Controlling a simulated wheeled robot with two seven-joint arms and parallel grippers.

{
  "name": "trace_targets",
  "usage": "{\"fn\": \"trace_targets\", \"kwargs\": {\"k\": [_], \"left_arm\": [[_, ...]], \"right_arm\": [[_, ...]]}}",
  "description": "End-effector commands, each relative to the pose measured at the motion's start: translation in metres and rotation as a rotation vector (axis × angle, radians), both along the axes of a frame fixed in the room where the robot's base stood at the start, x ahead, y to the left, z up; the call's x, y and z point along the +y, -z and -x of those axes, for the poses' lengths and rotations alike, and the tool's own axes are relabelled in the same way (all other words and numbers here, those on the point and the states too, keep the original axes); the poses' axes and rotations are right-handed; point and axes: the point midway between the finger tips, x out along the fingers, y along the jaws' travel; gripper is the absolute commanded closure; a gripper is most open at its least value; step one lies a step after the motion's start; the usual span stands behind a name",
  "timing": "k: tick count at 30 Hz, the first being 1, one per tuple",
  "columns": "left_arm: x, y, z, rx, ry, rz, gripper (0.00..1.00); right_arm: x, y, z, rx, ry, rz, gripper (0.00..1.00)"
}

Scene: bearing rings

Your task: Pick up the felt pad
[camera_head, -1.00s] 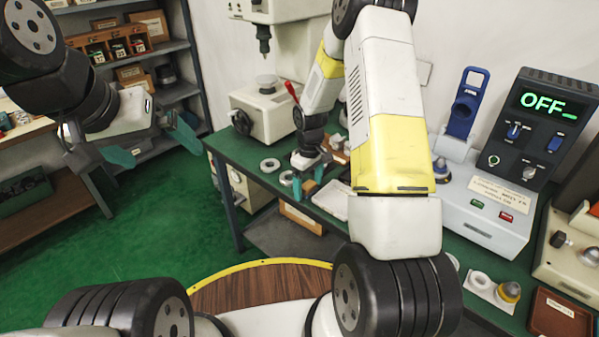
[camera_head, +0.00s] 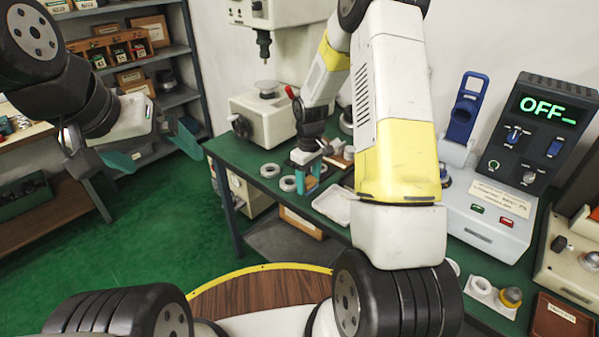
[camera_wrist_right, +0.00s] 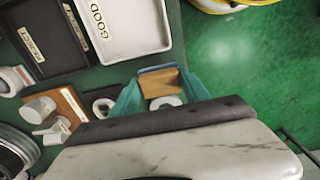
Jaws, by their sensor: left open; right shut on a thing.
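The felt pad (camera_wrist_right: 160,83) appears to be the tan block with a blue-grey edge in the right wrist view. It sits between the teal fingers of my right gripper (camera_wrist_right: 162,97), which is shut on it. My left gripper (camera_head: 153,151) is open and empty, away from the bench over the green floor.
White rings (camera_head: 270,170) lie on the workbench (camera_head: 228,150). A white tray (camera_head: 330,206) marked GOOD in the wrist view (camera_wrist_right: 128,40) and a dark tray (camera_wrist_right: 45,60) lie close by. A press (camera_head: 265,115) stands behind, and a control box reading OFF (camera_head: 500,215) stands right.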

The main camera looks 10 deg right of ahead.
Motion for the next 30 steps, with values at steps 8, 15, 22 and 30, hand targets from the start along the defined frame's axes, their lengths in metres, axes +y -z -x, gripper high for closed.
{"fn": "trace_targets", "kwargs": {"k": [8, 15, 22, 30], "left_arm": [[0.000, 0.000, 0.000, 0.000, 0.000, 0.000, 0.00], [0.000, 0.000, 0.000, 0.000, 0.000, 0.000, 0.00], [0.000, 0.000, 0.000, 0.000, 0.000, 0.000, 0.00], [0.000, 0.000, 0.000, 0.000, 0.000, 0.000, 0.00]], "right_arm": [[0.033, -0.005, 0.065, 0.006, -0.006, 0.000, 0.86], [0.058, -0.010, 0.116, 0.005, -0.006, 0.000, 0.86], [0.069, -0.012, 0.138, 0.005, -0.002, 0.000, 0.86], [0.071, -0.012, 0.142, 0.005, -0.001, 0.000, 0.86]]}}
